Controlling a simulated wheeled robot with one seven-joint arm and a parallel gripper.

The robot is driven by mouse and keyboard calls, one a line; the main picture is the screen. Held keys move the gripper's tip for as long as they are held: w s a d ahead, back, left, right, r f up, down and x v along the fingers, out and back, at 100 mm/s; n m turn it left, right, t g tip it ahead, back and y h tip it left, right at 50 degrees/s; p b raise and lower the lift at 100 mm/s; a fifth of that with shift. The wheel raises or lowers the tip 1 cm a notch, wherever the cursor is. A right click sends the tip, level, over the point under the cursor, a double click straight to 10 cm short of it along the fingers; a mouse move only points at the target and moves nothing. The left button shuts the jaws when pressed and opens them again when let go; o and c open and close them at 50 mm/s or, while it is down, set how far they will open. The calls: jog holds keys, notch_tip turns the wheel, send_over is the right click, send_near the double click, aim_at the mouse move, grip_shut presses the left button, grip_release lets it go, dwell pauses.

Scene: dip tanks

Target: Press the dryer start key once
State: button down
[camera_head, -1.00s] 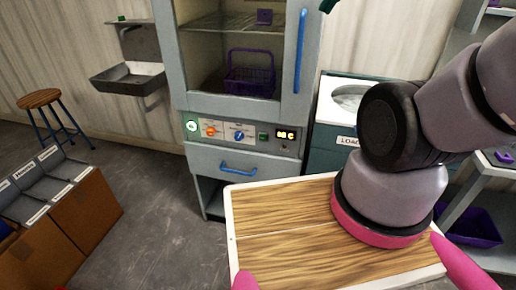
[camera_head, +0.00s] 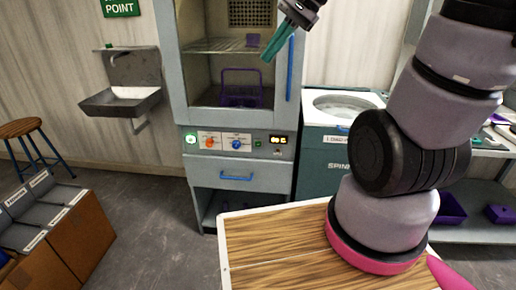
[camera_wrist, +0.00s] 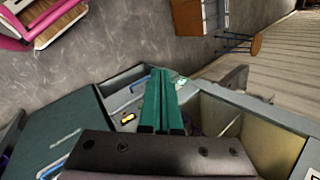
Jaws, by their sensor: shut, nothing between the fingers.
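The dryer is a grey cabinet (camera_head: 176,75) with a glass door and blue handle. Its control panel has a round lit green key (camera_head: 191,138), an orange knob (camera_head: 210,142), a blue knob (camera_head: 236,144), a small green square key (camera_head: 258,142) and a lit display (camera_head: 279,140). I cannot read which key is start. My gripper (camera_head: 268,58) is shut and empty, in front of the upper door, above the panel and apart from it. In the wrist view its green fingers (camera_wrist: 159,75) point over the cabinet and hide part of the panel; the lit green key (camera_wrist: 181,82) shows beside their tips.
A purple basket (camera_head: 240,92) sits inside the cabinet. A spinner (camera_head: 320,165) stands to the right, a wall sink (camera_head: 120,102) and a stool (camera_head: 22,128) to the left. Boxes (camera_head: 75,230) stand at lower left. The floor before the cabinet's left side is clear.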

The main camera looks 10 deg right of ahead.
aim_at(258, 144)
jog(key=w+a+f+m+t+y, duration=0.1)
jog(key=w+a+f+m+y, duration=0.35)
jog(key=w+f+m, duration=0.4)
jog(key=w+a+f+m+t+y, duration=0.1)
jog(key=w+a+f+m+y, duration=0.35)
jog(key=w+f, duration=0.65)
jog(key=w+d+f+m+t+h, duration=0.2)
jog(key=f+m, duration=0.3)
jog(key=f, duration=0.5)
jog(key=w+d+f+m+t+h, duration=0.2)
jog(key=d+f+m+t+h, duration=0.1)
jog(key=f, duration=0.7)
jog(key=w+d+f+m+t+h, duration=0.3)
jog(key=d+f+m+t, duration=0.2)
jog(key=f+m, duration=0.4)
jog(key=shift+d+f, duration=0.45)
jog(key=shift+f, duration=0.05)
jog(key=shift+w+d, duration=0.45)
jog(key=shift+w, duration=0.95)
jog(key=shift+w+d, duration=0.45)
jog(key=shift+w, duration=0.9)
jog(key=shift+w+d, duration=0.45)
jog(key=shift+w, duration=0.95)
jog(key=shift+w, duration=0.15)
